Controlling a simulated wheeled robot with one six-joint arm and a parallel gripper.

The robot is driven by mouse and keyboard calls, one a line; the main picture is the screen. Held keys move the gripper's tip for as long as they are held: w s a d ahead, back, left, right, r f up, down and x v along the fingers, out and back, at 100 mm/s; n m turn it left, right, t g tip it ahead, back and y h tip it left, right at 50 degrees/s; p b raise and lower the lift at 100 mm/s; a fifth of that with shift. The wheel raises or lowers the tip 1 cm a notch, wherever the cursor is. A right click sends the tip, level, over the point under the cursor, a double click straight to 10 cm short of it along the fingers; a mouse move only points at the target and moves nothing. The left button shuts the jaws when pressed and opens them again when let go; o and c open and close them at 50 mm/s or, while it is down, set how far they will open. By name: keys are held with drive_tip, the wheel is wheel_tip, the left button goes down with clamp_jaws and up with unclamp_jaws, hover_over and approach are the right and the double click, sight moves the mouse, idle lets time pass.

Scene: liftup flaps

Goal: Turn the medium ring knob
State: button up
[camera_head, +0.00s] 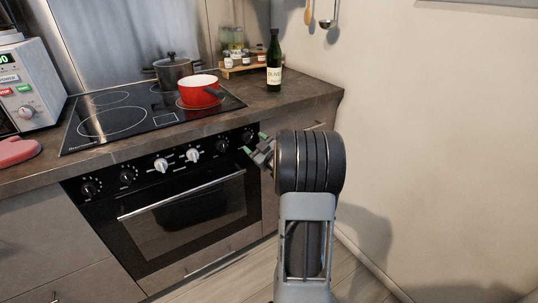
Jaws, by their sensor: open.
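A row of several round knobs runs along the black front panel of the oven (176,215), below the cooktop. Two knobs at the left are black (90,188) (127,177), two in the middle are white (161,165) (193,155), and more black ones (221,146) are at the right. Their labels are too small to read, so I cannot tell which is the medium ring knob.
The cooktop (125,120) carries a red pot (200,93) and a dark lidded pot (172,72). An olive oil bottle (274,65) and a spice rack (240,68) stand behind. The oven handle (180,195) juts out below the knobs. A wall (440,140) is at the right.

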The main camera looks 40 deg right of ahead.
drive_tip(key=s+p, duration=0.1)
drive_tip(key=s, duration=0.9)
drive_tip(key=shift+s+a+f, duration=0.2)
drive_tip(key=shift+s+f, duration=0.1)
drive_tip(key=shift+s, duration=0.1)
drive_tip(key=w+a+r+m+g+h+p, duration=0.1)
drive_tip(key=a+r+m+g+h+p, duration=0.1)
drive_tip(key=a+r+g+p, duration=0.45)
drive_tip(key=w+a+r+m+g+h+p, duration=0.1)
drive_tip(key=a+r+m+h+p, duration=0.15)
drive_tip(key=r+p, duration=0.75)
drive_tip(key=s+a+r+g+y+p, duration=0.2)
drive_tip(key=s+a+r+g+p, duration=0.1)
drive_tip(key=a, duration=0.5)
drive_tip(key=s+a+r+g+y+p, duration=0.3)
drive_tip(key=s+a+r+p, duration=0.3)
drive_tip(key=s+a, duration=0.3)
drive_tip(key=shift+s+a+r+g+p, duration=0.25)
drive_tip(key=shift+s+g+p, duration=0.4)
drive_tip(key=shift+p, duration=0.2)
